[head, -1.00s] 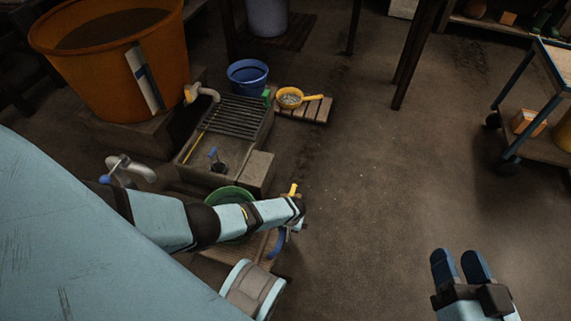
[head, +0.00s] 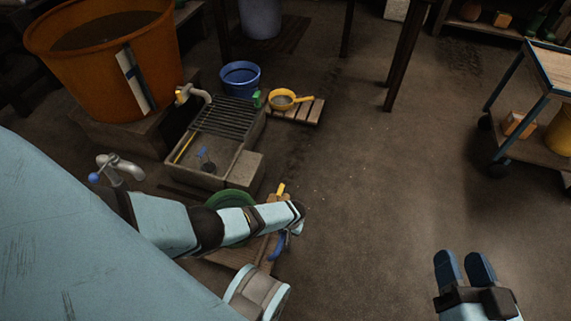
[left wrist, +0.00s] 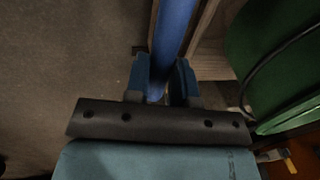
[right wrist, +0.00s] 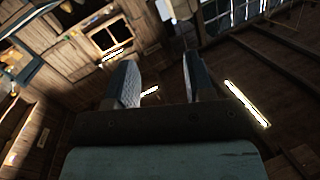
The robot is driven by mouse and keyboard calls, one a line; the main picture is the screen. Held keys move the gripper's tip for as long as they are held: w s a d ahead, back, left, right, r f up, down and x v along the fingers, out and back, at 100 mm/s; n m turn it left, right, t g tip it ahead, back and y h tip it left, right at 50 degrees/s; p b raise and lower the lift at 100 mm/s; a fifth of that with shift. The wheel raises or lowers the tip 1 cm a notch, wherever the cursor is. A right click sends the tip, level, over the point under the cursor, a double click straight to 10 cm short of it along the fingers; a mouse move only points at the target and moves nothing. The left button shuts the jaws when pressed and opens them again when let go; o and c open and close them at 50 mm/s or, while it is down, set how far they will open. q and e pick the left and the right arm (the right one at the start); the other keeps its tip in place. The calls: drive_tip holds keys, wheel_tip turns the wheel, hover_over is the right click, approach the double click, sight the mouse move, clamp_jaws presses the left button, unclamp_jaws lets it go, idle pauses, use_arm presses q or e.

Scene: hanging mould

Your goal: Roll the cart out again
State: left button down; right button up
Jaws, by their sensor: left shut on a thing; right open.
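My left gripper (head: 291,232) is shut on a blue bar (left wrist: 176,25), which runs between its fingers in the left wrist view. The bar seems to be the handle of a low wooden cart (head: 235,256), largely hidden by my arm in the head view. A green tub (head: 230,198) is at the cart, partly behind my left arm; its side also shows in the left wrist view (left wrist: 280,60). My right gripper (head: 466,268) is open and empty above bare floor. Another cart (head: 541,75), with blue posts and shelves, stands at the right edge.
A stone sink (head: 215,165) with a grate lies just beyond the tub. An orange vat (head: 90,75), a blue bucket (head: 240,77) and a yellow pan (head: 285,98) on a pallet stand further back. The middle floor (head: 370,190) is clear; dark posts (head: 408,50) rise behind it.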

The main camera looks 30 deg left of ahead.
use_arm(q)
drive_tip(key=shift+d, duration=0.35)
use_arm(e)
drive_tip(key=shift+f, duration=0.15)
use_arm(q)
drive_tip(key=c, duration=1)
unclamp_jaws()
drive_tip(key=shift+d, duration=0.1)
use_arm(e)
drive_tip(key=shift+s, duration=0.1)
